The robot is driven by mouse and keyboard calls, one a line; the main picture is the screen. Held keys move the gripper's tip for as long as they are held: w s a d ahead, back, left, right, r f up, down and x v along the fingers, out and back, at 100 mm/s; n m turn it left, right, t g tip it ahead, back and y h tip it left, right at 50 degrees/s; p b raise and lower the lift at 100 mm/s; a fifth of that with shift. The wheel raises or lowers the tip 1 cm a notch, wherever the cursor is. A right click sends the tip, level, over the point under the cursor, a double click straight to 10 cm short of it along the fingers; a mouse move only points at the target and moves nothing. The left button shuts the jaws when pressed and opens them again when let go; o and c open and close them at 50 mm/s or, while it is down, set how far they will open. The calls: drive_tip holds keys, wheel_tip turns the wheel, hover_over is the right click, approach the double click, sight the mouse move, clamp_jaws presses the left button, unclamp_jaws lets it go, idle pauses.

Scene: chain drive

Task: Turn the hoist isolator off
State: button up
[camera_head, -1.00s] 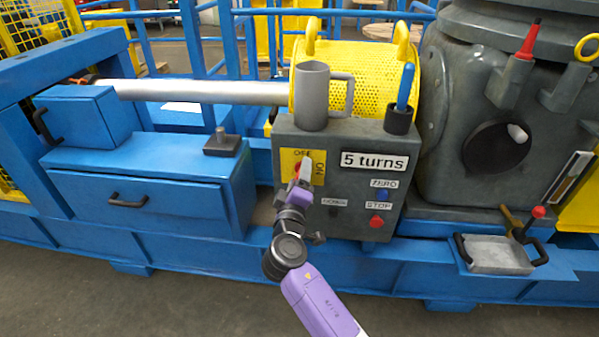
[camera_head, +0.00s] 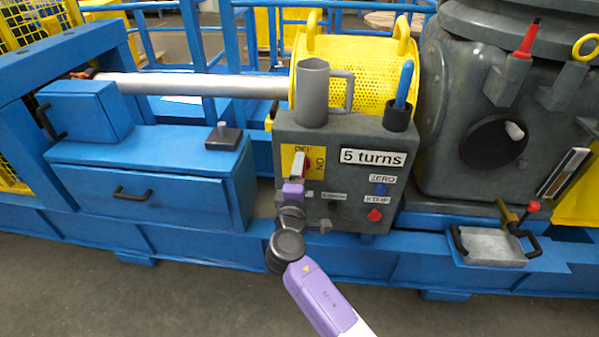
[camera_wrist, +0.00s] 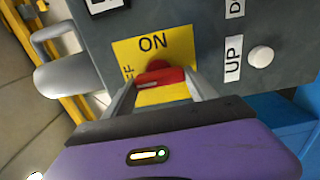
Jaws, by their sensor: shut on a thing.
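The hoist isolator is a red handle (camera_wrist: 160,78) on a yellow plate (camera_wrist: 126,52) marked OFF and ON. The plate (camera_head: 288,160) sits at the upper left of the grey control box in the head view, with OFF along its top and ON at its right side. My gripper (camera_head: 301,172) is in front of the plate and covers part of it and of the handle. In the wrist view my gripper (camera_wrist: 158,87) is shut on the red handle, one finger at each side. The fingers hide the handle's ends, so I cannot tell which mark it points to.
The grey control box (camera_head: 349,218) carries a "5 turns" display (camera_head: 373,158), a blue ZERO button (camera_head: 380,189) and a red STOP button (camera_head: 375,214). A blue drawer unit is left.

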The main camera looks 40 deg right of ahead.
drive_tip(key=shift+f, duration=0.1)
drive_tip(key=o, duration=1.4)
drive_tip(key=shift+c, duration=0.2)
drive_tip(key=v, duration=0.8)
